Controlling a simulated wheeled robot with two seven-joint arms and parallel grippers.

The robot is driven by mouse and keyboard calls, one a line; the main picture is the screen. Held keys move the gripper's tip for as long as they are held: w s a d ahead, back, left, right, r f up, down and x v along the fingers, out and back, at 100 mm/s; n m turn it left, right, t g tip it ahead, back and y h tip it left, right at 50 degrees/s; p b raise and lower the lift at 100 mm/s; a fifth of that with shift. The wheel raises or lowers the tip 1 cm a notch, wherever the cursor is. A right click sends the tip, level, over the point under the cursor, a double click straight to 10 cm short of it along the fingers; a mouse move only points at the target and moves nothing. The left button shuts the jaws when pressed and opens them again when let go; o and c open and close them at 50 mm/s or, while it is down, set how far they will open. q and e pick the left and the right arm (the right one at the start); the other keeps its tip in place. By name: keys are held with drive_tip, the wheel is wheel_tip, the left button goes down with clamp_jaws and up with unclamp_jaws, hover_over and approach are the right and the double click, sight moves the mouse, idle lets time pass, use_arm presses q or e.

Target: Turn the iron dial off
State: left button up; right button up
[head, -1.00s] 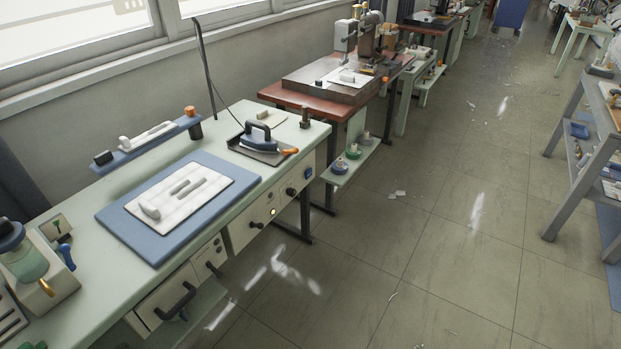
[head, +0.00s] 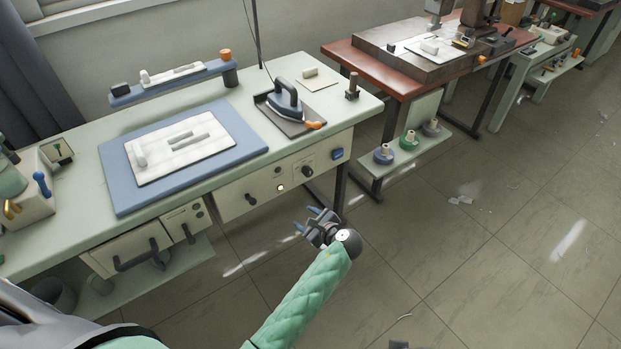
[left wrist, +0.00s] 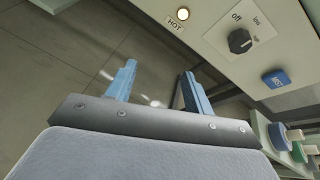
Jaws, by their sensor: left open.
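The iron dial (head: 308,171) is a black knob on the bench's white front panel. In the left wrist view the dial (left wrist: 240,41) sits at the upper right, with "off" and "low" lettered beside it; its exact setting is too small to tell. A lamp (left wrist: 183,14) marked "HOT" glows left of the dial. The iron (head: 285,98) rests on its dark tray on the bench top. My left gripper (head: 306,217) is open and empty, in front of and below the panel, apart from the dial. Its blue fingers also show in the left wrist view (left wrist: 159,68). My right gripper is out of view.
A blue button (left wrist: 276,79) is right of the dial. Another black knob (head: 250,199) and drawer handles (head: 135,257) stick out further left. A low shelf with several spools (head: 409,141) stands to the right.

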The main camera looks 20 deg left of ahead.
sight(310, 175)
use_arm(q)
drive_tip(key=w+d+r+m+t+y+b, duration=0.1)
drive_tip(key=w+r+m+t+y, duration=0.1)
drive_tip(key=w+m, duration=0.25)
drive_tip(key=w+d+r+m+t+y, duration=0.1)
drive_tip(key=w+d+r+m, duration=0.15)
drive_tip(key=w, duration=0.35)
drive_tip(key=x, duration=0.4)
drive_tip(key=p+x, duration=0.1)
drive_tip(key=x, duration=0.1)
drive_tip(key=shift+s+a, duration=0.15)
drive_tip(key=shift+a, duration=0.4)
drive_tip(key=shift+w+a, duration=0.5)
drive_tip(key=shift+a, duration=0.05)
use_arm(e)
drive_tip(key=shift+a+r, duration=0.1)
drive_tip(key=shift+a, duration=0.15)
use_arm(q)
drive_tip(key=c, duration=1)
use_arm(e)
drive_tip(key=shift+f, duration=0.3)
